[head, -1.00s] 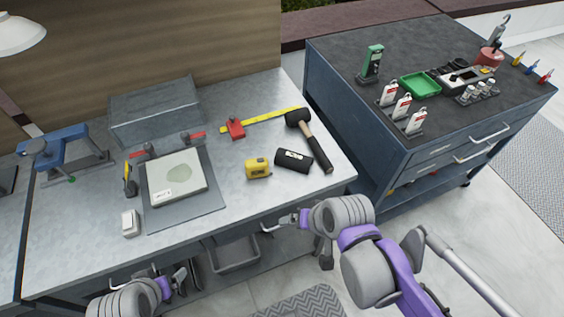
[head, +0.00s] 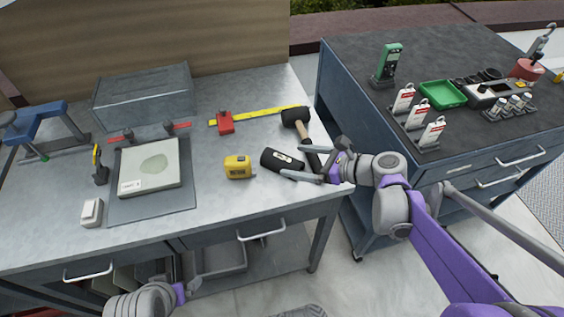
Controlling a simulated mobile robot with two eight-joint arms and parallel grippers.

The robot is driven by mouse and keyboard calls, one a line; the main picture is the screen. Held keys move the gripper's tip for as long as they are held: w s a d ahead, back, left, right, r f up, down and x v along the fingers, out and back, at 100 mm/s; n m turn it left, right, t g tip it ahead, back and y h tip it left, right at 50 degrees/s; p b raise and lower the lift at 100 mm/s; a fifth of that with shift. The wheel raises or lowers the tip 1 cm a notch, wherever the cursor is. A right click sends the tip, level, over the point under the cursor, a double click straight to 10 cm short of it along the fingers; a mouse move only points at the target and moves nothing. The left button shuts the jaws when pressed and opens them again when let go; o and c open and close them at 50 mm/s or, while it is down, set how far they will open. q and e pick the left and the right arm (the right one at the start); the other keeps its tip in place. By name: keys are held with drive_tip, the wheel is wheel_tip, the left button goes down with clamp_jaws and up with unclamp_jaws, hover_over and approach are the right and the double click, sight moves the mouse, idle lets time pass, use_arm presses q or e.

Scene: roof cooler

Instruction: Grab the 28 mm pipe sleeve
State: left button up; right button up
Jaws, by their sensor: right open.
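The pipe sleeve appears to be the black cylinder with a white label (head: 280,161), lying on its side on the grey workbench (head: 235,210); its size marking is too small to read. My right gripper (head: 295,163) is open at the sleeve's right end. One finger reaches along its near side and the other is on the far side, over the mallet handle. I cannot tell whether they touch the sleeve. My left gripper (head: 196,279) is low in front of the bench; its jaw state is unclear.
A black-headed mallet (head: 296,117) lies just behind the sleeve, its handle partly hidden by my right gripper. A yellow tape measure (head: 238,167) sits left of the sleeve. A blue tool cabinet (head: 345,110) stands to the right. The bench's front middle is clear.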

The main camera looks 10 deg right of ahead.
sight(290, 161)
drive_tip(key=x, duration=0.5)
drive_tip(key=shift+a+f+b, duration=0.2)
drive_tip(key=shift+f+b, duration=0.05)
drive_tip(key=shift+b, duration=0.15)
drive_tip(key=c, duration=1.4)
